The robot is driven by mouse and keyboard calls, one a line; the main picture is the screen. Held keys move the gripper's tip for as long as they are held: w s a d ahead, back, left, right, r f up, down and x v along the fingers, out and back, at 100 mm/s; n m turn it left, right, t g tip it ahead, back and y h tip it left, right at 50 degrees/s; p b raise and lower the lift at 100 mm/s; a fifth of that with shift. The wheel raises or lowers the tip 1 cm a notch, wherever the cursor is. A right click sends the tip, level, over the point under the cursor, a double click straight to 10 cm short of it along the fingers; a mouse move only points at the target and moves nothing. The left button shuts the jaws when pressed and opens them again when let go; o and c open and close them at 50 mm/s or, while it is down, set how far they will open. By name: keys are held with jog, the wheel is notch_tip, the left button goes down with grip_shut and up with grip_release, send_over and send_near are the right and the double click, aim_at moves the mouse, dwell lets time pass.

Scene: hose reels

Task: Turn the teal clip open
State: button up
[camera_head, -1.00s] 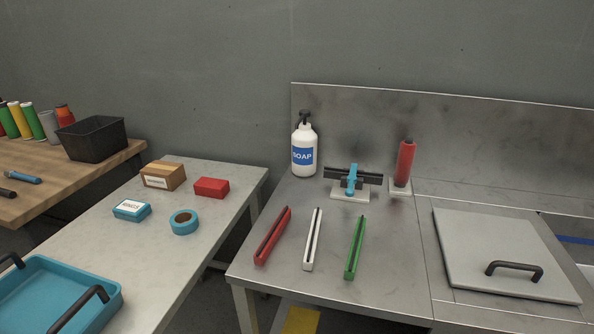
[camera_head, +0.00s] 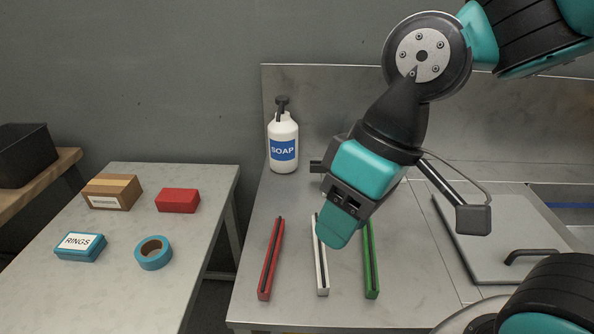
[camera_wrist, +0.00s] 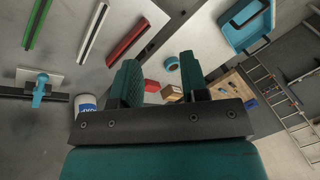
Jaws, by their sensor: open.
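The teal clip (camera_wrist: 40,90) sits across a black bar (camera_wrist: 15,92) on a pale base plate (camera_wrist: 53,80), at the left of the wrist view. In the head view my arm hides the clip, and only the bar's left end (camera_head: 316,166) shows beside it. My gripper (camera_head: 335,228) hangs over the steel bench, in front of the clip's place. In the wrist view my gripper (camera_wrist: 158,78) has its two fingers apart with nothing held between them. The clip lies off to the left of the fingers, not touching them.
A soap bottle (camera_head: 283,138) stands left of the bar. Red (camera_head: 271,260), white (camera_head: 322,270) and green (camera_head: 371,265) slotted rails lie in front. A grey lid (camera_head: 490,225) is at right. The left table holds a tape roll (camera_head: 153,252) and boxes.

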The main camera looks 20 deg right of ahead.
jog(key=w+d+r+m+p, duration=0.1)
jog(key=w+d+m+p, duration=0.2)
jog(key=w, duration=0.5)
jog(key=w+d+r+m, duration=0.1)
jog(key=w+d+m, duration=0.2)
jog(key=w+d, duration=0.4)
jog(key=w+d+f+m+h+p, duration=0.25)
jog(key=w+d+m, duration=0.25)
jog(key=w+d, duration=0.5)
jog(key=shift+t+y, duration=0.25)
jog(key=shift+t, duration=0.05)
jog(key=f+p, duration=0.1)
jog(key=f, duration=0.5)
jog(key=w+a+f, duration=0.1)
jog(key=f, duration=0.5)
jog(key=a+f+p, duration=0.1)
jog(key=f, duration=0.5)
jog(key=shift+w+a+p, duration=0.15)
jog(key=shift+w+p, duration=0.05)
jog(key=shift+p, duration=0.15)
grip_shut()
